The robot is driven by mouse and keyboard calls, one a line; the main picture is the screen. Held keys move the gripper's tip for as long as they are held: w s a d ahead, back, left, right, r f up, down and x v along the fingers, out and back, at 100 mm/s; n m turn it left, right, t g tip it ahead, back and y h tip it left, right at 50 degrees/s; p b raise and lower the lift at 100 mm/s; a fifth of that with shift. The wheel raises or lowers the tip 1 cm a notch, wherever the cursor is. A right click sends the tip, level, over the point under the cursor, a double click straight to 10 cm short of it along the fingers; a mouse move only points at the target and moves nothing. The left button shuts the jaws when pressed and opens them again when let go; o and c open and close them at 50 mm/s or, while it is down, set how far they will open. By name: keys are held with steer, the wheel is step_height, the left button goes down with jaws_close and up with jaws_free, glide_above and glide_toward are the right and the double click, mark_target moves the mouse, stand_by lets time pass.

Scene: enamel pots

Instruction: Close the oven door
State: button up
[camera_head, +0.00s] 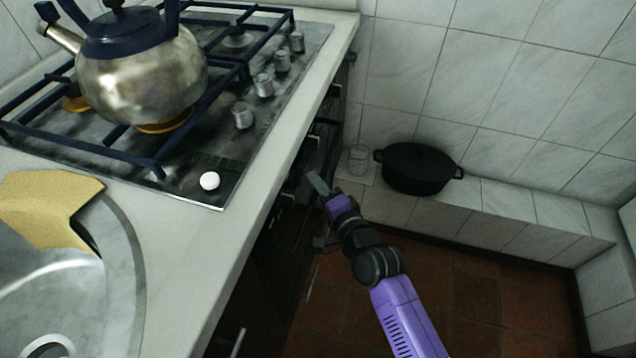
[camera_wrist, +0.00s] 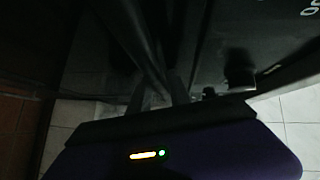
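The oven's dark front (camera_head: 285,225) is below the counter edge, under the stovetop. It is in deep shadow, and I cannot tell how far open its door stands. My gripper (camera_head: 318,184) is right beside the upper part of this front, close to its knobs. The wrist view is very dark. There my gripper (camera_wrist: 160,95) reaches toward a dark panel, with a dark bar running diagonally near the fingers. I cannot tell whether the fingers touch the bar or hold anything.
A metal kettle (camera_head: 145,75) stands on the gas hob. A white egg-like object (camera_head: 209,181) lies at the hob's near corner. A black pot (camera_head: 417,167) and a glass (camera_head: 357,160) stand on the tiled ledge. The red-brown floor (camera_head: 480,310) right of my arm is clear.

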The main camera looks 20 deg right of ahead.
steer(key=shift+w+a+r, duration=0.15)
steer(key=shift+a+r, duration=0.2)
steer(key=shift+r, duration=0.2)
steer(key=shift+s+d, duration=0.1)
steer(key=shift+s, duration=0.25)
steer(key=f+p+v, duration=0.1)
steer(key=v, duration=0.6)
steer(key=shift+s+d, duration=0.2)
steer(key=shift+d, duration=0.1)
steer(key=shift+r, duration=0.1)
